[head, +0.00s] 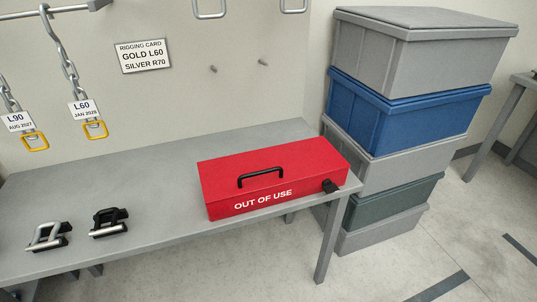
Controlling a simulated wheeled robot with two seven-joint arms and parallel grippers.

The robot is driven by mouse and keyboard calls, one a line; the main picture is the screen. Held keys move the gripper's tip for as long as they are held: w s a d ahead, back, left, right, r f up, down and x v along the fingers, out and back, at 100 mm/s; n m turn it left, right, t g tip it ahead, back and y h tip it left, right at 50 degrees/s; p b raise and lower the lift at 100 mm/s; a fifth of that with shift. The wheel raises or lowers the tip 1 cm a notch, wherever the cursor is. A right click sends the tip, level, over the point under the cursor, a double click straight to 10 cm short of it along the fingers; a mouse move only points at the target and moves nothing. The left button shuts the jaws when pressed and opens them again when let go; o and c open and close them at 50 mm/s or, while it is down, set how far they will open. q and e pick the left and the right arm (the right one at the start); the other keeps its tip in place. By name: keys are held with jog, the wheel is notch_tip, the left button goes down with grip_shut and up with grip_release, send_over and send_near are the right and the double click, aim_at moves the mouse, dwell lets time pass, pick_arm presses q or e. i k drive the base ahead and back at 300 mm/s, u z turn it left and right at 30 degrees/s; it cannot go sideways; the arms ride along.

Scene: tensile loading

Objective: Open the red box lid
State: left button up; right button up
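The red box (222,194) sits on the right end of the grey table in the head view, marked "OUT OF USE" on its front. Its red lid (305,160) is shut and carries a black handle (262,176) near the front edge. The inside of the box is hidden. Neither of my grippers shows in the head view.
Two shackle-like fittings, one silver (47,236) and one black (108,222), lie on the grey table (150,185). Tagged chains (68,65) hang at the left by a rigging card (143,56). Stacked bins (405,115) stand right of the table. The table's middle is clear.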

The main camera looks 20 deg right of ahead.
aim_at(227, 177)
jog(key=k, duration=1.3)
jog(key=u, duration=0.75)
jog(key=i, duration=1.35)
jog(key=z, duration=0.75)
